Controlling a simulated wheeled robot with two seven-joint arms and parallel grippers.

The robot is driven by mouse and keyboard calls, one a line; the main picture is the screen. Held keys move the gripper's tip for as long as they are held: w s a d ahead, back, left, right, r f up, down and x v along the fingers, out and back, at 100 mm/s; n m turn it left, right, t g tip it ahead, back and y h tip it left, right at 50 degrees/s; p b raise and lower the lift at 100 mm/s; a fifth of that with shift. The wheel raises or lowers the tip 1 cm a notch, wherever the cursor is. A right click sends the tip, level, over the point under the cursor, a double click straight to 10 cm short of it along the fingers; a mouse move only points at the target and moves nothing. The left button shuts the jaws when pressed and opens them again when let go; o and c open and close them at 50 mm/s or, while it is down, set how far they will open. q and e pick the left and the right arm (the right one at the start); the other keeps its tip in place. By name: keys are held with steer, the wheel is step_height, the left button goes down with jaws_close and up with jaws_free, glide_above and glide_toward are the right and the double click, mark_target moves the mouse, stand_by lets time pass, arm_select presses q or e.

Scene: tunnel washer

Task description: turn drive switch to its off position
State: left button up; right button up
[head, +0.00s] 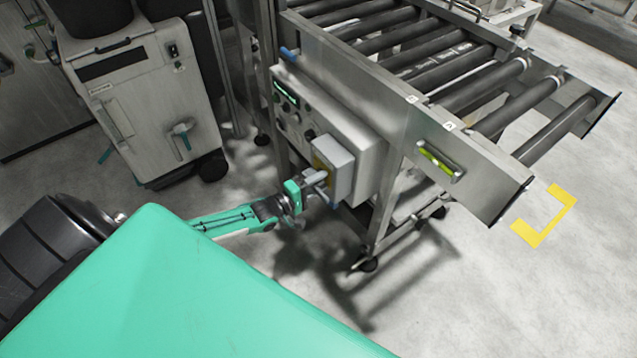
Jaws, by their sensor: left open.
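A steel control box (350,120) is mounted on the side of the roller conveyor. On its face are a small green display (286,92), several dark knobs and a projecting grey block (336,160) with a yellow plate behind its left edge. I cannot tell for certain which of these is the drive switch; the grey block may be it or its cover. My left gripper (322,187) is open, its fingers right at the lower left of the grey block. Whether they touch it cannot be told. My right gripper is not in view.
A white wheeled machine (150,95) stands at the upper left. A yellow corner mark (545,217) lies on the clear concrete floor at right.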

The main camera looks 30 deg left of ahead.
arm_select(q)
steer(key=shift+s+a, duration=0.15)
steer(key=shift+s, duration=0.25)
steer(key=v, duration=1.3)
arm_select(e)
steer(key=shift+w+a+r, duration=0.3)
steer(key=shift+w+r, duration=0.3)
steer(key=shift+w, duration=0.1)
arm_select(q)
steer(key=shift+f, duration=0.1)
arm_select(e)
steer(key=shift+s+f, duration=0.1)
